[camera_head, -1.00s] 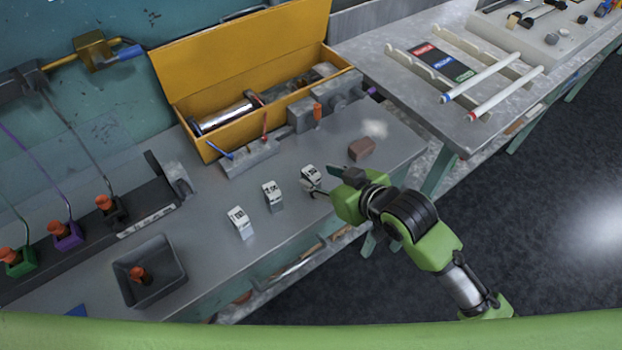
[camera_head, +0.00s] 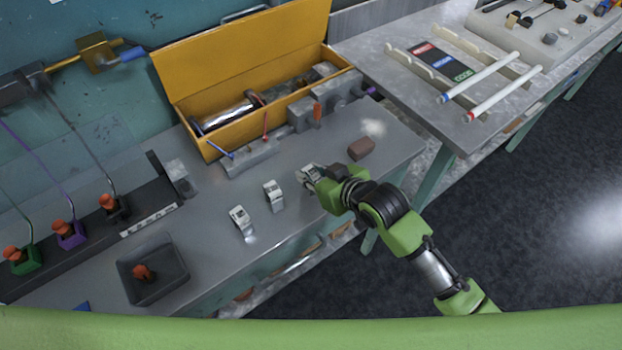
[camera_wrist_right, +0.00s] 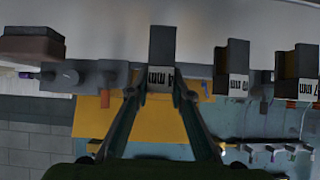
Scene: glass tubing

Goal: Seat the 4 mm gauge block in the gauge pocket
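The 4 mm gauge block (camera_wrist_right: 162,50) is a grey block with a white label, standing on the bench. In the head view the block (camera_head: 307,172) is partly covered by my right gripper (camera_head: 318,178). I cannot make out the gauge pocket for certain. My left gripper is not in view.
Behind are grey fixtures (camera_head: 250,158) and an open yellow box (camera_head: 215,143). A dark square tray (camera_head: 152,268) stands front left. A second table (camera_head: 390,70) holds racked tubes. Bare bench lies left of the blocks.

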